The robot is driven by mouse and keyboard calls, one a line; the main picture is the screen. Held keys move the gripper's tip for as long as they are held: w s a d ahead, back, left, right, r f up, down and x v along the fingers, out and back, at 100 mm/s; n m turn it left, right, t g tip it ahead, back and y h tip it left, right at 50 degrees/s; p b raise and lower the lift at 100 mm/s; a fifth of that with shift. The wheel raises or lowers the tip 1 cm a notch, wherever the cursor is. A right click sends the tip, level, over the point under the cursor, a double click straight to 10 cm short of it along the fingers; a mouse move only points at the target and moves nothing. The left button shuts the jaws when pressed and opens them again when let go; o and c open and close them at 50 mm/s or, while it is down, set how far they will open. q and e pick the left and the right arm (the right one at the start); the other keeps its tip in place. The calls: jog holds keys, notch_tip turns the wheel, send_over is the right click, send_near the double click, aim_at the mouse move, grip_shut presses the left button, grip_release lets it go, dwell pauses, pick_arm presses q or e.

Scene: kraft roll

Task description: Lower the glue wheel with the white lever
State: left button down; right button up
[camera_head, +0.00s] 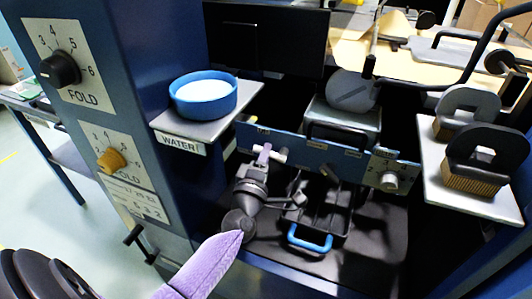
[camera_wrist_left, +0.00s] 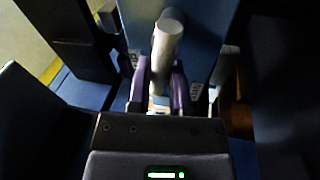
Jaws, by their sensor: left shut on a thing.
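The white lever (camera_head: 279,156) sticks out at the left end of the blue crossbar in the head view. In the left wrist view the lever (camera_wrist_left: 166,42) is a pale rounded bar between two purple fingers. My left gripper (camera_head: 264,154) is shut on it; the wrist view shows the left gripper (camera_wrist_left: 160,85) with a finger on each side. The lever's base is hidden. A grey round wheel (camera_head: 352,92) sits behind the crossbar over a pale box; I cannot tell whether it is the glue wheel.
A blue bowl (camera_head: 203,95) stands on the WATER shelf (camera_head: 180,134) at the left. A blue handle (camera_head: 310,240) is on a black tray below the crossbar. A dial (camera_head: 390,180) is at the crossbar's right end. Two brushes (camera_head: 486,150) rest on the right shelf (camera_head: 440,185).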

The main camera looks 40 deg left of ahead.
pick_arm(q)
jog(key=n, duration=0.3)
jog(key=f+n+g+y, duration=0.1)
jog(key=n, duration=0.2)
jog(key=f+n+g, duration=0.1)
jog(key=n, duration=0.3)
jog(key=shift+d+f+y, duration=0.2)
jog(key=shift+d+y, duration=0.1)
jog(key=shift+d, duration=0.05)
pick_arm(e)
jog(key=shift+w+d+r, duration=0.1)
jog(key=shift+w+r, duration=0.05)
jog(key=shift+w, duration=0.1)
jog(key=shift+s, duration=0.1)
pick_arm(q)
jog(key=shift+n, duration=0.3)
pick_arm(e)
jog(key=shift+s+a, duration=0.1)
jog(key=shift+a, duration=0.1)
pick_arm(q)
jog(key=c, duration=0.5)
grip_release()
jog(key=shift+c, duration=0.2)
pick_arm(e)
jog(key=shift+w+a, duration=0.15)
jog(key=shift+w, duration=0.05)
jog(key=shift+w, duration=0.1)
